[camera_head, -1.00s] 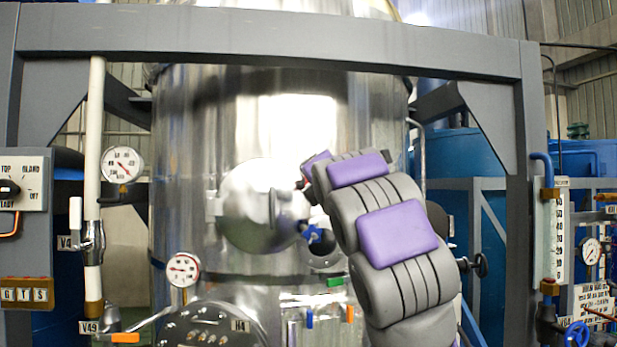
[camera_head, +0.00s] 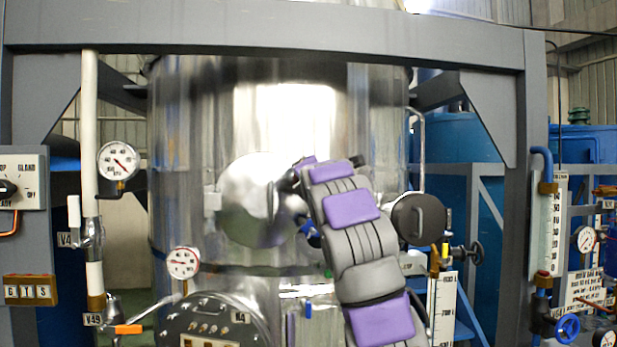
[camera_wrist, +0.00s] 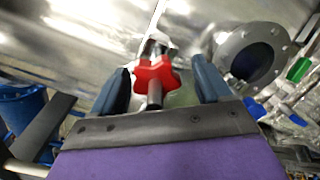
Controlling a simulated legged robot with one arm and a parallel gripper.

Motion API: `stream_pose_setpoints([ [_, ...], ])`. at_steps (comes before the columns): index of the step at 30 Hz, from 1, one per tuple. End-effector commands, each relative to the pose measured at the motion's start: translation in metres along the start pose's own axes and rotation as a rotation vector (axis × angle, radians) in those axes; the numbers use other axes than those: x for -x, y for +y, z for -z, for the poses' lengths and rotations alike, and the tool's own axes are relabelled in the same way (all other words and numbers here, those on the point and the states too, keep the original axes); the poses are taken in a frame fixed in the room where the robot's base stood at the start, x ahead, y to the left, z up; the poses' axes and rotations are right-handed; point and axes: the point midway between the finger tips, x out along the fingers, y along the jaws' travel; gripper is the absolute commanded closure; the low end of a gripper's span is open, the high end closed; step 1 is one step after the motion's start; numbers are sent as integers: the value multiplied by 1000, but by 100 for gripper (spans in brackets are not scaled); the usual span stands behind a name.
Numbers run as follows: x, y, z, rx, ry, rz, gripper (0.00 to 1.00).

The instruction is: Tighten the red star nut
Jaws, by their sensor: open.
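The red star nut (camera_wrist: 153,73) sits on a metal threaded rod or bolt in the middle of the wrist view, against the shiny vessel. My gripper (camera_wrist: 159,64) is open, with one dark blue finger on each side of the nut. A gap shows between each finger and the nut, and I see no contact. In the head view, my arm covers the area by the round hatch cover (camera_head: 245,205) on the steel vessel (camera_head: 190,150). The star nut and my fingertips cannot be made out there.
A round flanged port (camera_wrist: 252,55) lies right of my gripper in the wrist view. A pressure gauge (camera_head: 183,263), an orange-handled valve (camera_head: 128,329) and a dark round cover (camera_head: 418,218) surround the vessel. A grey frame beam (camera_head: 270,35) crosses above.

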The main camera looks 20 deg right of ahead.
Motion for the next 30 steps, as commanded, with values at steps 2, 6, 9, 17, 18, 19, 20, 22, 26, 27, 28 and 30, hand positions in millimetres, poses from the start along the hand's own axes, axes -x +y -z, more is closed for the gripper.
stream_pose_setpoints([
  [2,-1,0,0,0,0,-1,23],
  [6,-1,0,0,0,0,-2,23],
  [9,-1,0,0,0,0,-2,23],
  [17,-1,0,0,0,0,-2,48],
  [18,-1,0,0,0,0,-2,52],
  [19,-1,0,0,0,0,-1,54],
  [20,-1,0,0,0,0,-1,57],
  [22,-1,0,0,0,0,0,64],
  [26,-1,-1,0,-1,1,1,73],
  [27,-1,-1,0,-1,1,1,73],
  [28,-1,-1,0,-2,1,1,73],
  [30,-1,-1,0,-2,2,2,73],
])
